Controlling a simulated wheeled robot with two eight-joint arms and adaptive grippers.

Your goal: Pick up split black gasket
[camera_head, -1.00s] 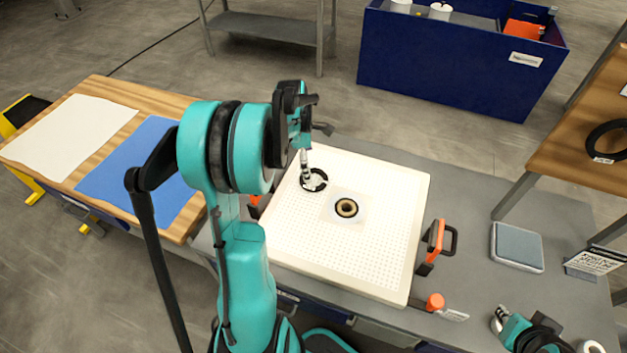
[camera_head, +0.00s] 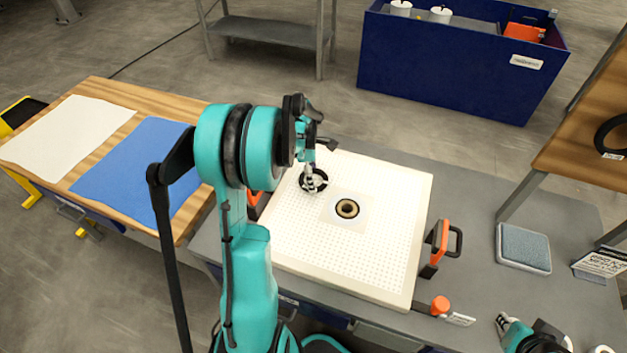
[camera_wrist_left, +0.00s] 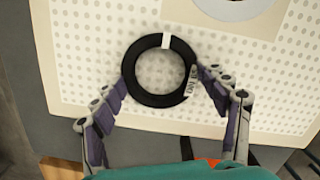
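A black ring gasket (camera_head: 322,182) lies flat on the white perforated plate (camera_head: 385,255), left of its centre hole. In the left wrist view the gasket (camera_wrist_left: 133,82) has a white stripe across its top and a small printed tag at its lower right. My left gripper (camera_wrist_left: 160,84) is open, with one finger on each side of the ring; I cannot tell if they touch it. In the head view its fingers (camera_head: 309,178) partly hide the gasket. My right gripper (camera_head: 503,323) is low at the right edge, too small to read.
The plate's centre hole (camera_head: 347,208) has a dark rim. An orange-and-black handle (camera_head: 437,245) stands at the plate's right side. A grey-blue pad (camera_head: 523,248) lies on the grey table. Another black ring (camera_head: 606,132) hangs on the wooden board at right.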

